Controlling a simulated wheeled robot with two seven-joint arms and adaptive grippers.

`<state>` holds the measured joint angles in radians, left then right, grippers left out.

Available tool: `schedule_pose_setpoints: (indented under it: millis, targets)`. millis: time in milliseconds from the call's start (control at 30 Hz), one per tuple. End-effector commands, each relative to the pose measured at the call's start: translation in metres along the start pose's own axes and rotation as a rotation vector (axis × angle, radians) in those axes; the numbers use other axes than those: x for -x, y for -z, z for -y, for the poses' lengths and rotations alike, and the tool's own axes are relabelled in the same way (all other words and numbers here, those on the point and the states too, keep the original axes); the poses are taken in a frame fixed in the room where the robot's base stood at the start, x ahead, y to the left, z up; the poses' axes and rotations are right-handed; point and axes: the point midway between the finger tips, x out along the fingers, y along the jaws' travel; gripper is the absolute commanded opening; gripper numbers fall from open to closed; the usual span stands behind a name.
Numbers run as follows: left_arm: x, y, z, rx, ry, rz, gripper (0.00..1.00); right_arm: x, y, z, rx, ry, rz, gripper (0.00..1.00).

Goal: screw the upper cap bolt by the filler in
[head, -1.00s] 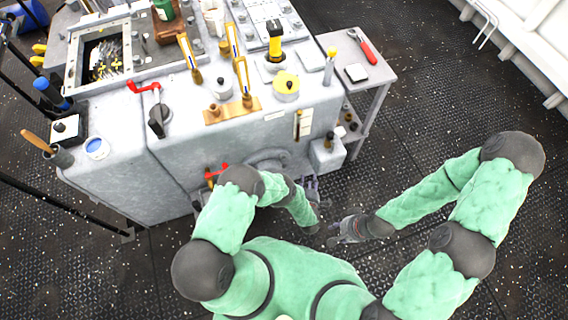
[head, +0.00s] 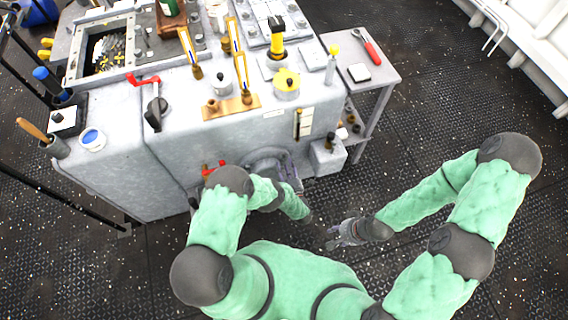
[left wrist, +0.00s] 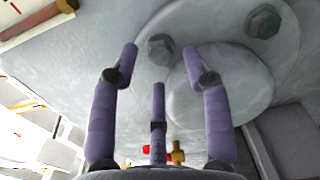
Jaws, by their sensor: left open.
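In the left wrist view, a grey hex bolt head (left wrist: 160,48) sits at the edge of a round grey cap (left wrist: 225,90) on the machine's face. A second hex bolt (left wrist: 263,21) sits to its upper right. I cannot tell which is the upper one. My left gripper (left wrist: 161,64) is open, its purple fingers spread around the first bolt's position, with no visible grip on it. In the head view, the left gripper (head: 289,182) is low at the machine's front, partly hidden by my arm. My right gripper (head: 343,235) hangs over the floor, away from the machine; its fingers are too small to judge.
The grey machine (head: 130,180) has a red-handled valve (head: 212,168) low on its front, left of the left gripper. A side table (head: 380,75) holds a red-handled tool (head: 371,50). A small box (head: 327,158) juts out at right. The deck around my right arm is clear.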

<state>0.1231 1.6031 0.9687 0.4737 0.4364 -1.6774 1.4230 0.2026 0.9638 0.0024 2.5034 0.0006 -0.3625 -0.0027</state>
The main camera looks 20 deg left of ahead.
Motion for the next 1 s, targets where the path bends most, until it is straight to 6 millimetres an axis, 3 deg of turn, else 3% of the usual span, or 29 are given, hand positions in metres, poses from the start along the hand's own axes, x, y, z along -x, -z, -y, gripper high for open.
schedule_pose_setpoints:
  millis: [200, 533, 567, 700, 733, 1000]
  targets:
    - [-0.02, 0.0, 0.001, -0.001, 0.0, -0.001, 0.48, -0.006, 0.0, -0.002, 0.0, 0.0, 0.0, 0.4]
    - [-0.023, 0.0, 0.0, -0.001, 0.0, 0.0, 0.48, -0.006, 0.0, -0.002, 0.0, 0.0, 0.0, 0.4]
    - [-0.023, 0.0, 0.0, -0.001, 0.0, 0.0, 0.45, -0.006, 0.0, -0.002, 0.0, 0.0, 0.0, 0.4]
    - [-0.023, 0.0, 0.0, -0.001, 0.0, 0.0, 0.06, -0.006, 0.0, -0.002, 0.0, 0.0, 0.0, 0.4]
    - [-0.023, 0.0, 0.0, -0.001, 0.0, 0.0, 0.0, -0.006, 0.0, -0.002, 0.0, 0.0, 0.0, 0.4]
    - [-0.023, -0.001, 0.0, -0.011, 0.001, 0.001, 0.0, -0.006, 0.0, -0.002, 0.0, 0.0, 0.0, 0.4]
